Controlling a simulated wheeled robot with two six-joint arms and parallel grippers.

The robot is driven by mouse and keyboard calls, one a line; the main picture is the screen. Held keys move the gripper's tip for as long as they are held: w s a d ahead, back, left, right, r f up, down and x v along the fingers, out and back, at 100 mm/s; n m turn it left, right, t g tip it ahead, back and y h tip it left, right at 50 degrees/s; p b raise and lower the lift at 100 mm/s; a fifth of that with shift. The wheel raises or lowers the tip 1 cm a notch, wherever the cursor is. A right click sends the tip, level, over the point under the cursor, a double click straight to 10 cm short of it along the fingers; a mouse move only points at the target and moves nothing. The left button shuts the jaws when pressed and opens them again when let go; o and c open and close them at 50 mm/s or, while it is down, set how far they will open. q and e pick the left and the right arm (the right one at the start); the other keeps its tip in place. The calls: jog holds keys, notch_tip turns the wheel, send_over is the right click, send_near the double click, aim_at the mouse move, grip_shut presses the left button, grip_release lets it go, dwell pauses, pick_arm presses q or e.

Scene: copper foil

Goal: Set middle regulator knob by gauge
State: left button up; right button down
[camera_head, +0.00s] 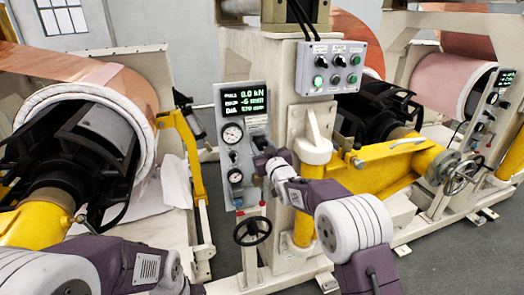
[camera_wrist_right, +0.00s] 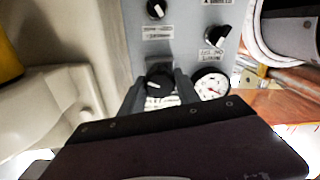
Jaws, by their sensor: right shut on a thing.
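The grey control panel (camera_head: 256,100) has a lit green-on-black display at its top. A white round gauge (camera_head: 232,133) sits below it, and a second small gauge (camera_head: 235,176) is lower. My right gripper (camera_head: 262,150) is at the panel's right side. In the right wrist view its fingers (camera_wrist_right: 160,88) are shut on a black knob (camera_wrist_right: 160,77), beside the gauge with a red needle (camera_wrist_right: 211,85). In that view two more black knobs show, one at the top (camera_wrist_right: 156,8) and one upper right (camera_wrist_right: 217,37). The gauge reading is too small to tell. My left gripper's fingers are out of view.
A grey button box (camera_head: 331,68) is on the post above right. A black handwheel (camera_head: 252,231) stands below the panel. Copper rolls (camera_head: 130,92) are at left and right (camera_head: 440,85). A yellow arm (camera_head: 385,165) lies right of my right arm.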

jog(key=shift+f+n+b, duration=0.2)
jog(key=shift+n+b, duration=0.7)
jog(key=shift+n, duration=0.3)
jog(key=shift+r+n+b, duration=0.1)
jog(key=shift+n+b, duration=0.7)
jog(key=shift+n, duration=0.3)
jog(key=c, duration=0.9)
grip_release()
jog(key=shift+r, duration=0.1)
jog(key=shift+s, duration=0.1)
jog(key=b+v, duration=0.2)
jog(key=v, duration=0.7)
